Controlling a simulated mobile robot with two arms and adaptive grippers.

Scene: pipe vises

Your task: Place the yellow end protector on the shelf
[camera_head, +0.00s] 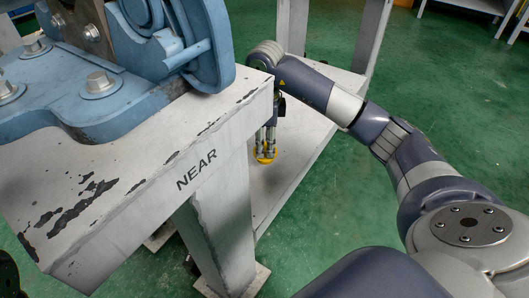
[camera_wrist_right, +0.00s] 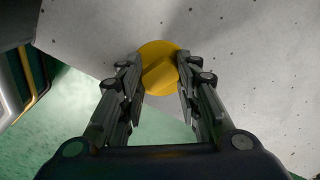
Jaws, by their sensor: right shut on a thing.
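The yellow end protector (camera_head: 264,158) is a round yellow cap between the fingertips of my right gripper (camera_head: 266,146). In the right wrist view the yellow end protector (camera_wrist_right: 160,52) shows a raised middle part, and the fingers of my right gripper (camera_wrist_right: 160,80) are shut on it. It is at the pale lower shelf (camera_head: 298,140) under the bench; I cannot tell whether it touches the surface. The shelf also shows in the right wrist view (camera_wrist_right: 245,50).
The grey bench (camera_head: 160,160) marked NEAR stands above, with a blue vise (camera_head: 95,100) on it. The bench's leg (camera_head: 215,225) stands left of my right gripper. The shelf around the end protector looks clear. Green floor (camera_head: 450,110) lies to the right.

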